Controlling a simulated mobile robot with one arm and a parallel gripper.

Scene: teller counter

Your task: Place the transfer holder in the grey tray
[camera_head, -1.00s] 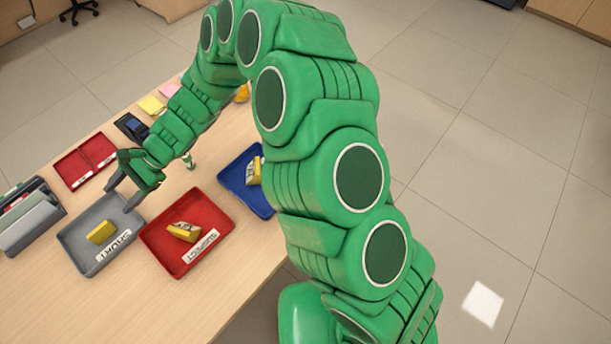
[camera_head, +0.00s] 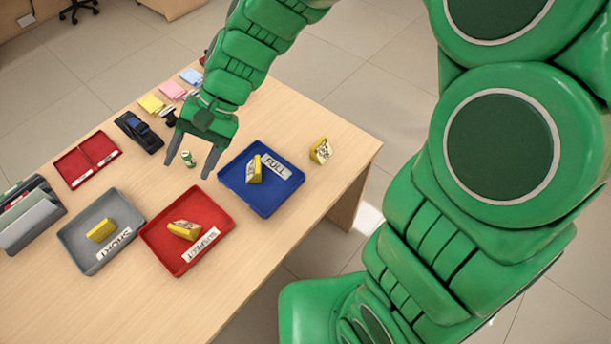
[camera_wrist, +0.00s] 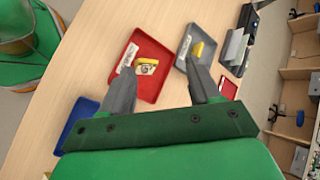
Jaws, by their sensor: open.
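The grey tray (camera_head: 75,238), labelled SHORT, lies at the front left of the counter with a yellow block (camera_head: 101,230) in it. Another yellow block with a pale printed face (camera_head: 320,151) stands on bare wood right of the blue tray. Similar blocks lie in the red tray (camera_head: 184,231) and the blue tray (camera_head: 254,169); I cannot tell which is the transfer holder. My gripper (camera_head: 187,170) is open and empty above the counter, left of the blue tray. In the wrist view, the grey tray (camera_wrist: 182,64) shows beyond its fingers.
The red SUSPECT tray (camera_head: 153,243) and blue FULL tray (camera_head: 233,181) lie right of the grey one. A divided red tray (camera_head: 75,167), a dark device (camera_head: 139,132) and a file rack (camera_head: 30,222) stand left.

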